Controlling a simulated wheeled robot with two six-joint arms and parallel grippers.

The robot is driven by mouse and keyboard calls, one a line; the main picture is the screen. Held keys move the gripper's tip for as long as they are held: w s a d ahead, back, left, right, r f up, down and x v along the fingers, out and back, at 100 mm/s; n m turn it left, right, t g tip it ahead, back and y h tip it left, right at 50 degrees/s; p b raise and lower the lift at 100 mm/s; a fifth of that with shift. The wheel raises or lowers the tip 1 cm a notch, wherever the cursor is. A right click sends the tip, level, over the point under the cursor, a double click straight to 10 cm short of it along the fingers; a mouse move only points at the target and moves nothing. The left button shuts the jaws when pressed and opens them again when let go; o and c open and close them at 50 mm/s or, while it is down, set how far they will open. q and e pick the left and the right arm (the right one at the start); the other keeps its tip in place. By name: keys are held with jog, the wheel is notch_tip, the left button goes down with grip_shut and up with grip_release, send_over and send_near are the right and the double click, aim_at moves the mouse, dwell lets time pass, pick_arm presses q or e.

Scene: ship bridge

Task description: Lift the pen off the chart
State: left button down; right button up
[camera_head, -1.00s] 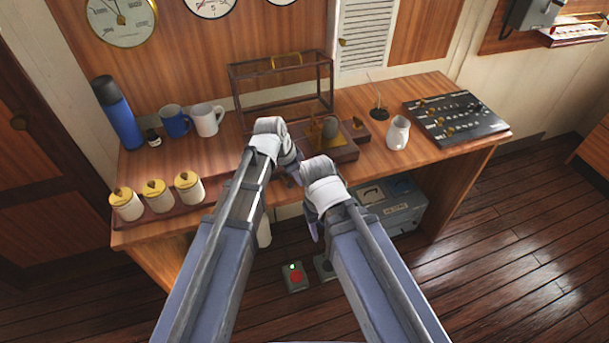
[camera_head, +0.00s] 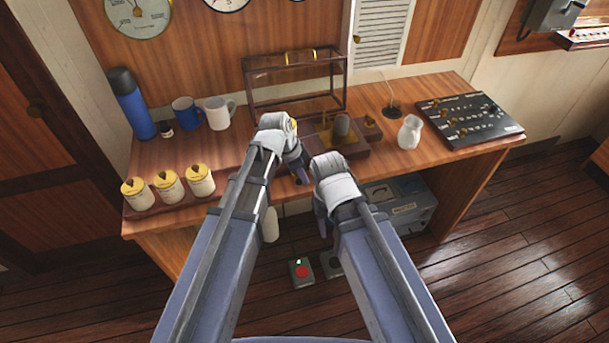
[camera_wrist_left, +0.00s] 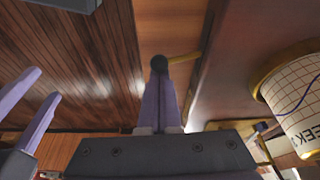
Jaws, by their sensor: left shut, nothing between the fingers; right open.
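The brass-fitted instrument on a dark wooden base (camera_head: 357,149) stands on the desk behind my left gripper (camera_head: 302,178). Its chart drum (camera_wrist_left: 298,105), cream with brass rims, shows at the right of the left wrist view; my left wrist hides much of the instrument's left side in the head view. My left gripper, shut and empty, also shows in the left wrist view (camera_wrist_left: 160,75). Its tips are at a black knob on a brass lever (camera_wrist_left: 184,58); I cannot tell if they touch. I cannot make out the pen clearly. My right gripper (camera_head: 321,222) is open, lower, before the desk edge.
A framed case (camera_head: 295,80) stands behind the instrument. A white jug (camera_head: 409,133) and a switch panel (camera_head: 469,119) are to the right. Lidded jars (camera_head: 168,187), mugs (camera_head: 218,113) and a blue flask (camera_head: 131,104) are to the left. A grey box (camera_head: 400,204) sits below.

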pick_arm(q)
jog(key=a+m, duration=0.1)
jog(key=s+m+g, duration=0.1)
jog(key=m, duration=0.1)
jog(key=a+m, duration=0.1)
jog(key=shift+s+a, duration=0.3)
jog(key=shift+a, duration=0.05)
jog(key=shift+s+a, duration=0.15)
jog(key=shift+a, duration=0.2)
jog(key=shift+d, duration=0.1)
jog(key=shift+w+d, duration=0.5)
jog(key=shift+w, duration=0.2)
